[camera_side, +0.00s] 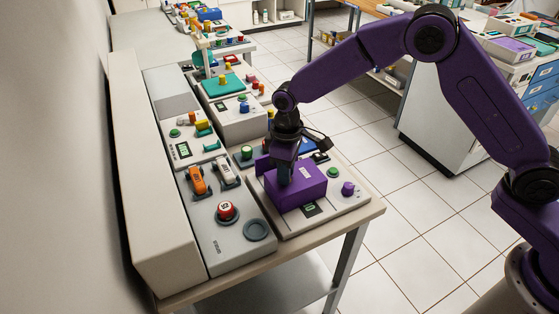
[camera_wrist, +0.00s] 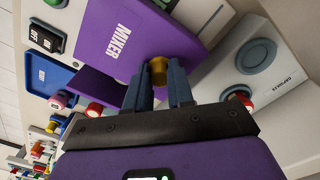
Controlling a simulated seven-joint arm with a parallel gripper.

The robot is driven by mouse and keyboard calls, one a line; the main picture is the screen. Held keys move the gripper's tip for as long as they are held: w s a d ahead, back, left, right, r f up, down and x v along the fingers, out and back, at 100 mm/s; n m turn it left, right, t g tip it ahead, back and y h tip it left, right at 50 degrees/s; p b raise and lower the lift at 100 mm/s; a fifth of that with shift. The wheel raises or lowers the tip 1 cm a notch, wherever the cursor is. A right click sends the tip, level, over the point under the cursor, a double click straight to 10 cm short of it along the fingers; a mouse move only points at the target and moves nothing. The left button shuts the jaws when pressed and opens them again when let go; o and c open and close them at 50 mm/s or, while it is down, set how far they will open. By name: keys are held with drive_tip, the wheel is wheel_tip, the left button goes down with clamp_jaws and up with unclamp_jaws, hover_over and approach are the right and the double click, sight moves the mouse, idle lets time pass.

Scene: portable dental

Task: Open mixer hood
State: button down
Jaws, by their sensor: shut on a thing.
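The mixer hood is a purple box-shaped cover; in the side view the mixer hood (camera_side: 305,190) sits at the near end of the bench on a pale base panel. In the wrist view the purple hood (camera_wrist: 125,35) bears the word MIXER. A brass-coloured knob (camera_wrist: 158,70) sits at the hood's edge. My gripper (camera_wrist: 158,82) is shut on this knob, with one dark finger on each side. In the side view my gripper (camera_side: 284,172) reaches down to the hood's left side, and its fingertips are largely hidden there.
A grey panel to the left holds a red button (camera_side: 226,211), a dark ring (camera_side: 256,230), and an orange (camera_side: 197,180) and a white (camera_side: 224,173) lever-like part. A purple knob (camera_side: 347,188) and a green button (camera_side: 333,172) stand right of the hood. Open floor lies right of the bench.

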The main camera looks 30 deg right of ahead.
sight(293, 191)
drive_tip(key=shift+s, duration=1.9)
drive_tip(key=c, duration=1)
unclamp_jaws()
drive_tip(key=shift+w+r, duration=0.1)
drive_tip(key=shift+r, duration=0.05)
wheel_tip(293, 191, up, 17)
drive_tip(key=shift+r, duration=0.15)
